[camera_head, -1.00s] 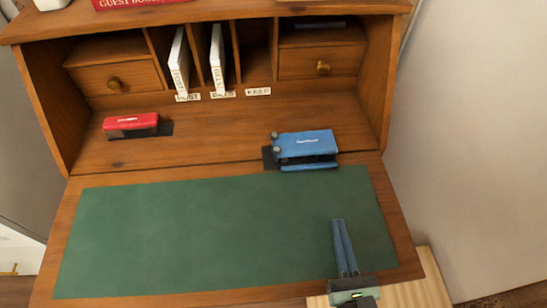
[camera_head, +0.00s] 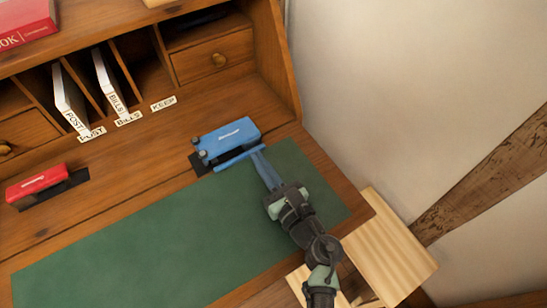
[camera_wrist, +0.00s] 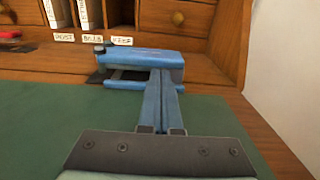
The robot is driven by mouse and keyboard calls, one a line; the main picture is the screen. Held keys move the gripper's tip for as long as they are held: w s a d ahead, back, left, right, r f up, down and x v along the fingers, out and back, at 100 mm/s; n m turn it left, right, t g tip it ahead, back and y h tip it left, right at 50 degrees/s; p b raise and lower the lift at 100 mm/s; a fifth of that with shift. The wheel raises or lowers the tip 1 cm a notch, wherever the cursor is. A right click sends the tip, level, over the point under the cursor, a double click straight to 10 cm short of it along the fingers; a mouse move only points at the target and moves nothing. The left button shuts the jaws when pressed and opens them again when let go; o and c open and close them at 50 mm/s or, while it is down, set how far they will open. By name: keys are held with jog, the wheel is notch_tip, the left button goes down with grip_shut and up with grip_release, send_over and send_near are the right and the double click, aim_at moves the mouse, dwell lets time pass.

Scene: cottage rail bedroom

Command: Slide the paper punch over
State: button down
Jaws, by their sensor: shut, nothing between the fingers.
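The blue paper punch (camera_head: 229,139) sits on the wooden desk floor just behind the green writing mat, partly over a dark patch (camera_head: 197,163) at its left end. In the wrist view the punch (camera_wrist: 140,57) is straight ahead. My gripper (camera_head: 258,153) is shut with its long blue fingers together and nothing between them. Its fingertips are at the front side of the punch, right of its middle. They look to be touching it or very close; the same blue colour makes contact hard to tell. In the wrist view my gripper (camera_wrist: 161,75) hides part of the punch's front.
A red punch-like tool (camera_head: 38,184) lies at the left on another dark patch. Behind stand pigeonholes with white envelopes (camera_head: 70,98) and a drawer (camera_head: 213,58). The desk's right side wall (camera_head: 275,65) is close right of the blue punch. The green mat (camera_head: 150,245) is clear.

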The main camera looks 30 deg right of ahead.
aim_at(232, 123)
jog(key=shift+w+a, duration=0.1)
jog(key=shift+w, duration=1.85)
jog(key=w+b, duration=0.5)
jog(key=w, duration=0.6)
jog(key=shift+w+a, duration=0.1)
jog(key=shift+a, duration=0.1)
